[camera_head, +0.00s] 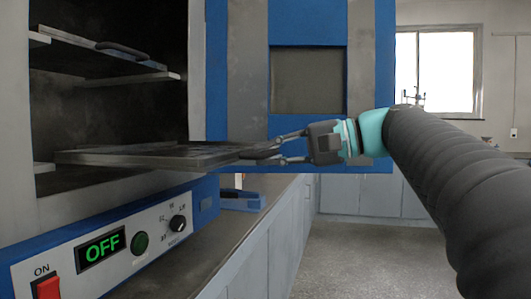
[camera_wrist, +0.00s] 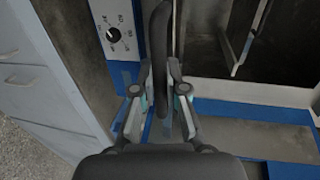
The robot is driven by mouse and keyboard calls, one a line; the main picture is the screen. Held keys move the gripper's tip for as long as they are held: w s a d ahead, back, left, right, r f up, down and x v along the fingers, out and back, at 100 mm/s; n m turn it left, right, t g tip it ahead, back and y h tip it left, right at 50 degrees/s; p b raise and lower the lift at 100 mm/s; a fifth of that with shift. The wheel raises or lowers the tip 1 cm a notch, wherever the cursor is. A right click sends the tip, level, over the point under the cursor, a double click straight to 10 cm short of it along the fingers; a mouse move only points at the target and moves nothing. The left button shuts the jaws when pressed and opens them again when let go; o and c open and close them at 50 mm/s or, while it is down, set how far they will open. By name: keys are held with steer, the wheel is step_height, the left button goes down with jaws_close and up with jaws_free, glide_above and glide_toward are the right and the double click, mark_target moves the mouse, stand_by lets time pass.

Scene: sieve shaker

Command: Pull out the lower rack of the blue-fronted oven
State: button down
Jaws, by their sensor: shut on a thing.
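The blue-fronted oven stands open, its blue and grey door (camera_head: 390,60) swung to the right. The lower rack (camera_head: 150,156), a flat dark tray, extends level out past the oven's front. Its dark handle (camera_head: 258,153) is at the outer end. My gripper (camera_head: 283,147) is shut on this handle from the right. In the wrist view the handle (camera_wrist: 160,45) runs between the two fingers (camera_wrist: 159,75). The rack's inner end lies inside the chamber, near the left support ledge.
An upper rack (camera_head: 75,42) with its own dark handle sits inside, above the lower one. The control panel (camera_head: 150,232) reads OFF below the rack. The dark counter (camera_head: 215,240) holds a small blue object (camera_head: 240,200). Floor (camera_head: 365,255) is clear at right.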

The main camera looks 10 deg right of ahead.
steer(key=shift+s+d, duration=0.15)
steer(key=shift+d, duration=0.4)
steer(key=c, duration=1.2)
jaws_free()
steer(key=v, duration=1.2)
